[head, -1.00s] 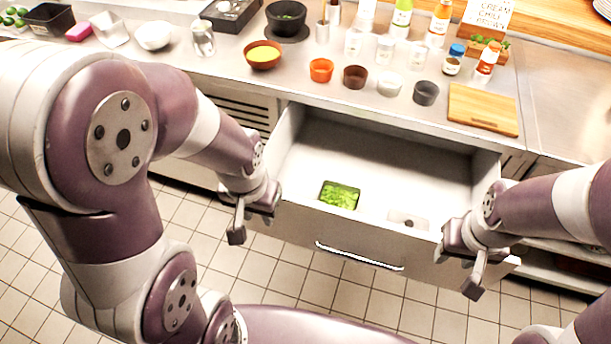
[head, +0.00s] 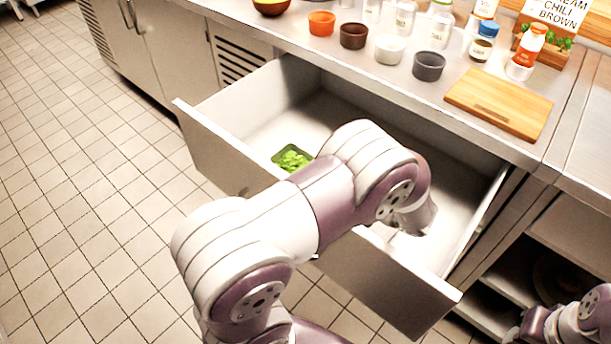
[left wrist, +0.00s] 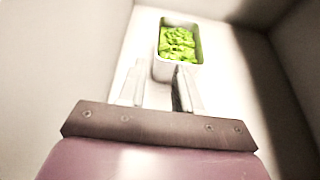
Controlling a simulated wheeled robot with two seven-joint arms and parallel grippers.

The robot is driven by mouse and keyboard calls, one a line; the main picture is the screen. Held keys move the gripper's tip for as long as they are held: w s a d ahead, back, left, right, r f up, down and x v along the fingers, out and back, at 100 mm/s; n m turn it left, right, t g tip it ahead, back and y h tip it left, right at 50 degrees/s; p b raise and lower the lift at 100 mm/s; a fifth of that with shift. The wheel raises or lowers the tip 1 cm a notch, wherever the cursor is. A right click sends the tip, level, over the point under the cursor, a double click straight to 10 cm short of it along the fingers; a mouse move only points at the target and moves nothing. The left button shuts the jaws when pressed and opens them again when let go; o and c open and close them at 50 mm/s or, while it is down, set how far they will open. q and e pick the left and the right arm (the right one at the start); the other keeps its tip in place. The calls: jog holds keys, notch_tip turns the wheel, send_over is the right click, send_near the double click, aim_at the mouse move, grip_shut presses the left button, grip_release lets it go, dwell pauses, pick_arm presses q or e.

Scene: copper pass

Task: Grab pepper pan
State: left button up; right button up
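A small pan of chopped green pieces (head: 291,159) sits in the open drawer, toward its left front. It also shows in the left wrist view (left wrist: 180,45), upright on the drawer floor, just beyond my fingers. My left arm reaches over the drawer front in the head view, and its gripper is hidden there. In the left wrist view my left gripper (left wrist: 160,70) has its two fingers apart with nothing between them. The right finger appears close to the pan's near edge; I cannot tell whether it touches. My right arm is at the lower right corner, its fingertips not clearly visible.
The open drawer (head: 215,165) has high walls around the pan. The counter above holds small bowls, bottles and a wooden board (head: 500,102). An open shelf (head: 500,285) stands to the right. The tiled floor (head: 80,200) at left is clear.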

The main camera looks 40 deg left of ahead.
pick_arm(q)
jog(key=b+x, duration=0.1)
jog(key=x, duration=1.1)
jog(key=shift+s, duration=0.2)
jog(key=shift+r, duration=0.1)
grip_shut()
dwell(0.7)
